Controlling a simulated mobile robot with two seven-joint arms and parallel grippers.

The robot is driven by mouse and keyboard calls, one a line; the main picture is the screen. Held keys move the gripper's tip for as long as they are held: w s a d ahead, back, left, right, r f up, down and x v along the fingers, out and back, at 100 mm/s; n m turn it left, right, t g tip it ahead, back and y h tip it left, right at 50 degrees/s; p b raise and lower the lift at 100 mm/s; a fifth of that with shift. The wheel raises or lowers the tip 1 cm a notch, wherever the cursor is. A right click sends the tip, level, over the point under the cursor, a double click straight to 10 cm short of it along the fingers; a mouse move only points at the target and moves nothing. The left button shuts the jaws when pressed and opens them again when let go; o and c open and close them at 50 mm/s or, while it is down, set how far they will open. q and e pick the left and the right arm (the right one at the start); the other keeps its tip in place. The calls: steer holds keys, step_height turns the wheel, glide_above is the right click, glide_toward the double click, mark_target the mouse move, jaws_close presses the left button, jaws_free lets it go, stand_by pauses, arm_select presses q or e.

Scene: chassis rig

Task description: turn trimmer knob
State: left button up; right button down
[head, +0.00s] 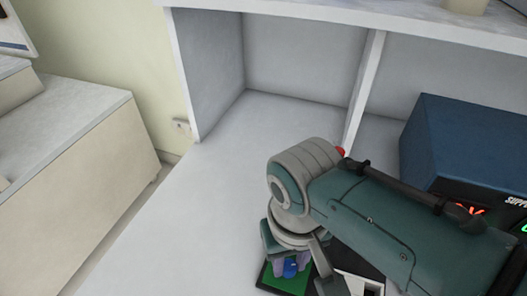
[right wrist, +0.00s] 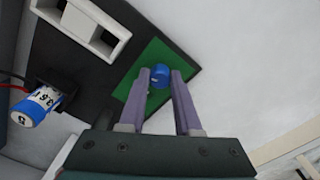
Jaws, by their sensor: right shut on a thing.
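The blue trimmer knob (right wrist: 160,75) sits on a green board (right wrist: 153,54) fixed to a dark chassis plate (right wrist: 90,50). My right gripper (right wrist: 159,78) is shut on the knob, with one purple finger on each side of it. In the head view the knob (head: 291,268) and the green board (head: 284,283) show below my right gripper (head: 290,262), at the bottom centre. My right arm hides much of the chassis there. My left gripper is not in view.
A blue-and-white cylinder (right wrist: 36,107) with a red wire and a white slotted part (right wrist: 83,24) are on the chassis. A blue power supply box (head: 462,140) stands at the right. The white bench (head: 190,210) is clear to the left.

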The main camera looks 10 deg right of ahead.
mark_target(289, 266)
steer(key=shift+n, duration=0.6)
steer(key=c, duration=0.6)
jaws_free()
steer(key=shift+r, duration=0.1)
step_height(289, 266, up, 8)
steer(key=p, duration=0.5)
steer(key=shift+r, duration=0.85)
